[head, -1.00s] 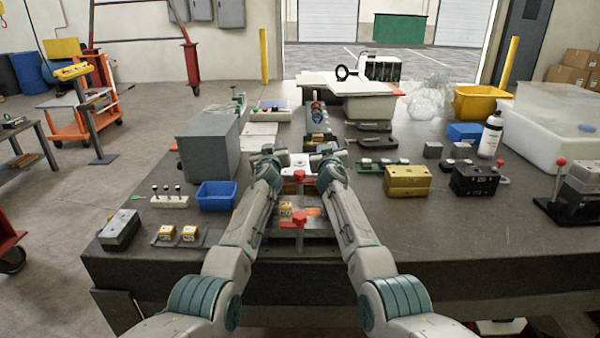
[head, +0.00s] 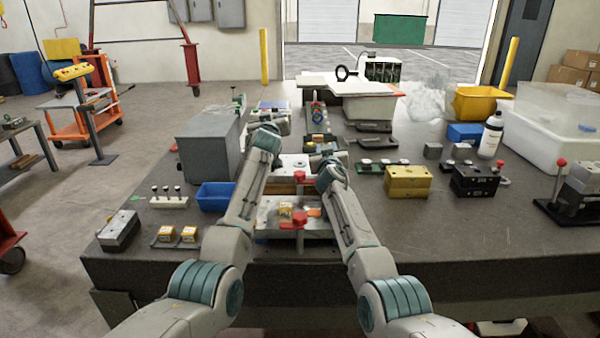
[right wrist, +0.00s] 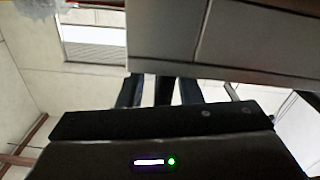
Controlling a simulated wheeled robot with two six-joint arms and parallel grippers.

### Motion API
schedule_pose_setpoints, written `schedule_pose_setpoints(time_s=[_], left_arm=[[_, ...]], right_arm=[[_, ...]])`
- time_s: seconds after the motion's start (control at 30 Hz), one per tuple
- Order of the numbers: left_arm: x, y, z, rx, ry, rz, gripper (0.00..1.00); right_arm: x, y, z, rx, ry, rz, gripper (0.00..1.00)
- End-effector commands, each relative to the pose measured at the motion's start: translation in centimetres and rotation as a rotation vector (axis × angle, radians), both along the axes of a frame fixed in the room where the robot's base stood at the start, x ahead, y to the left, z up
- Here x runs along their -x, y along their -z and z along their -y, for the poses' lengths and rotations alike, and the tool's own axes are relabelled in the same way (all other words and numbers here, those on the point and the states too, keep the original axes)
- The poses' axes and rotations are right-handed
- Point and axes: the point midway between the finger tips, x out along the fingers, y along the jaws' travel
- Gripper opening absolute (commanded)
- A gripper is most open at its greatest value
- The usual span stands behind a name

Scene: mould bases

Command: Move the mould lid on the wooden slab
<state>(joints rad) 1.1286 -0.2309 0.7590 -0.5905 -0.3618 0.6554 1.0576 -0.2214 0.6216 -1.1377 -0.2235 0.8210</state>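A pale metal plate with a dark centre hole (head: 294,163), which looks like the mould lid, lies between my forearms. A strip of brown wood (head: 281,188), perhaps the wooden slab, shows just in front of it, partly hidden by my left arm. My left gripper (head: 281,124) is beyond the plate, to its left and apart from it; its fingers are too small to judge. My right gripper (head: 325,162) is at the plate's right side, mostly hidden by its wrist. In the right wrist view a large grey surface (right wrist: 225,40) fills the top; contact is unclear.
A metal fixture with red knobs (head: 300,217) stands nearest me. A grey block (head: 208,145) and a blue bin (head: 216,196) are left of my left arm. Yellow (head: 408,181) and black (head: 474,181) mould blocks stand right.

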Motion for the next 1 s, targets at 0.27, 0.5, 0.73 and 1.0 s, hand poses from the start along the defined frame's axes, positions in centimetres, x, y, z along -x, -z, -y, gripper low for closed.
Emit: schedule_pose_setpoints(time_s=[0.27, 0.5, 0.73, 1.0], left_arm=[[0.0, -0.2, 0.0, 0.001, 0.000, 0.000, 0.32], [0.0, -0.2, 0.0, 0.001, 0.000, 0.000, 0.32], [0.0, -0.2, 0.0, 0.001, 0.000, 0.000, 0.32], [0.0, -0.2, 0.0, 0.001, 0.000, 0.000, 0.32]], right_arm=[[0.0, -2.1, 0.0, -0.002, 0.001, 0.004, 0.32], [0.0, -6.0, 0.0, -0.002, 0.000, 0.005, 0.32], [0.0, -9.2, 0.0, -0.001, 0.000, 0.001, 0.32], [0.0, -10.0, 0.0, -0.001, -0.001, 0.000, 0.32]])
